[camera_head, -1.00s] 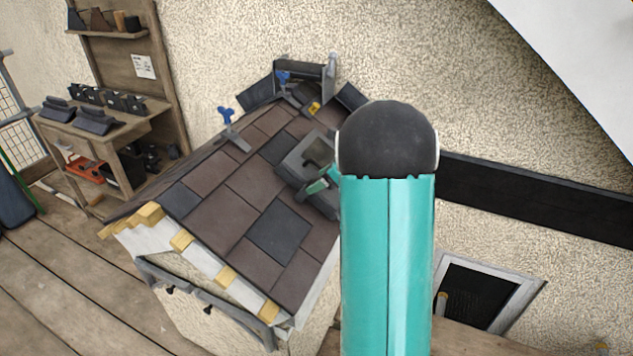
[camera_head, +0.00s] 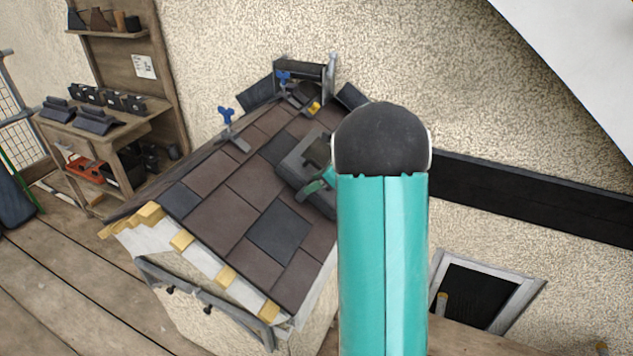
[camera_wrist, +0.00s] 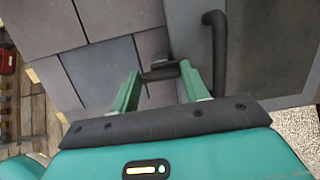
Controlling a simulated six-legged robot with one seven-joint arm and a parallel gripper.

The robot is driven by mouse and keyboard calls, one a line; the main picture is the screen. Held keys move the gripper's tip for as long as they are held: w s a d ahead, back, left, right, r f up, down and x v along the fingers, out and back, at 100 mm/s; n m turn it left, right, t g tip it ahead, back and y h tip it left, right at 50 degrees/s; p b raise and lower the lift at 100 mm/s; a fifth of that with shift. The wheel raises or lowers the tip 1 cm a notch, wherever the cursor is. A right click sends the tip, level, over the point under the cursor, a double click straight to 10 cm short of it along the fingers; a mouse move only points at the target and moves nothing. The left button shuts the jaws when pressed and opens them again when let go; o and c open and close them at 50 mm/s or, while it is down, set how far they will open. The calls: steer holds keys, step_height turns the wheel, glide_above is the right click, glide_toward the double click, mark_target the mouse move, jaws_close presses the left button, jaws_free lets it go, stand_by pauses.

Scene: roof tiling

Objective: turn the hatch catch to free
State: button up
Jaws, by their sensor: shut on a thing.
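The hatch catch (camera_wrist: 163,72) shows in the wrist view as a small dark bar beside the hatch's edge, lying across the picture. My gripper (camera_wrist: 160,76) has its two green fingers at the two ends of this bar and is shut on it. The grey hatch (camera_wrist: 265,50) is to the right of the catch, with a dark bar handle (camera_wrist: 219,55) near its edge. In the head view the hatch (camera_head: 292,166) lies on the sloping roof and my gripper (camera_head: 318,185) is at it. My arm hides the hatch's right part, and the catch cannot be made out there.
Brown and dark tiles (camera_head: 222,190) cover the roof around the hatch. A blue-handled clamp (camera_head: 230,130) stands on the roof's left edge, and another is near the ridge. A workbench (camera_head: 105,135) with dark ridge pieces stands at the left. The plank floor (camera_head: 70,270) is clear at front left.

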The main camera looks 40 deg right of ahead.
steer(key=shift+d+n+g+y, duration=0.15)
steer(key=shift+n+g, duration=0.35)
steer(key=shift+n, duration=2.55)
steer(key=shift+a+n+g+y, duration=0.1)
steer(key=shift+n+g, duration=0.4)
steer(key=shift+n, duration=2.5)
steer(key=shift+d+n+g+y, duration=0.15)
steer(key=shift+n+g, duration=0.35)
steer(key=shift+n, duration=2.55)
steer(key=shift+a, duration=0.1)
steer(key=o, duration=1)
steer(key=shift+r, duration=0.15)
steer(key=v, duration=1.3)
steer(key=shift+r, duration=0.3)
